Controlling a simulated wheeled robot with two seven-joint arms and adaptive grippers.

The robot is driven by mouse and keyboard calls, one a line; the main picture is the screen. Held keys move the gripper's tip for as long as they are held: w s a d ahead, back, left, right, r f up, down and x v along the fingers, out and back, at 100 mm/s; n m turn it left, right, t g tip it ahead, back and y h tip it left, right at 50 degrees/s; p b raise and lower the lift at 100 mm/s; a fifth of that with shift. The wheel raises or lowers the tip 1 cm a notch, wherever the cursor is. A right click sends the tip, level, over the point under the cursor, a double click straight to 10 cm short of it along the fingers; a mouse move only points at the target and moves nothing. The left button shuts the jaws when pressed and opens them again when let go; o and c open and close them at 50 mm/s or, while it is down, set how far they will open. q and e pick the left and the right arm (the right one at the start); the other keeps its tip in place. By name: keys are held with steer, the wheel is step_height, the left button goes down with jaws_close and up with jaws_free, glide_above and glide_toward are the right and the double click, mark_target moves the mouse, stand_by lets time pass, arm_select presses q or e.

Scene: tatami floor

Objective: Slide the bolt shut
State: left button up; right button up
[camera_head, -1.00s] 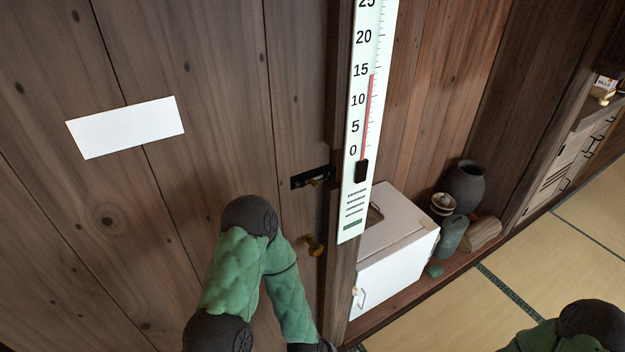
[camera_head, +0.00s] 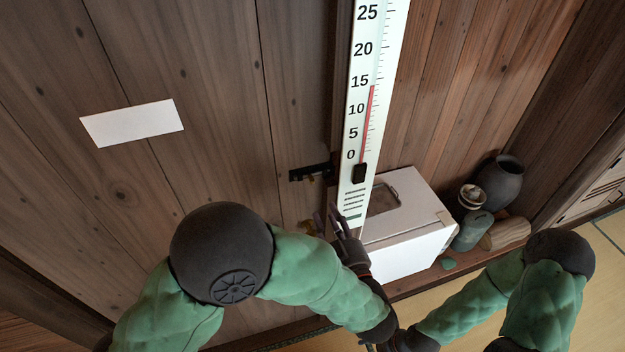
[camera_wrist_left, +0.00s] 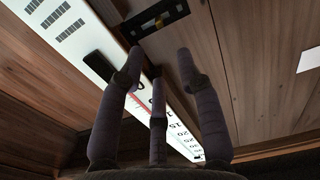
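The bolt (camera_head: 310,172) is a dark plate with a brass-coloured part on the wooden door, beside the post with the thermometer. In the left wrist view the bolt (camera_wrist_left: 155,20) lies at the top, beyond the fingertips, with its brass part near the plate's middle. My left gripper (camera_head: 325,217) is below the bolt and a little to its right, pointing up.
A tall white thermometer (camera_head: 375,70) is on the post right of the bolt. A brass-coloured door fitting (camera_head: 308,228) sits below the bolt. A white box (camera_head: 405,225), a dark jar (camera_head: 502,182) and a green canister (camera_head: 472,230) stand to the right. A blank white sheet (camera_head: 132,123) is on the door.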

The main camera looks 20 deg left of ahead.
mark_target(313, 182)
arm_select(q)
steer(key=b+x, duration=0.1)
steer(key=x, duration=0.9)
steer(key=shift+w+a, duration=0.2)
jaws_close()
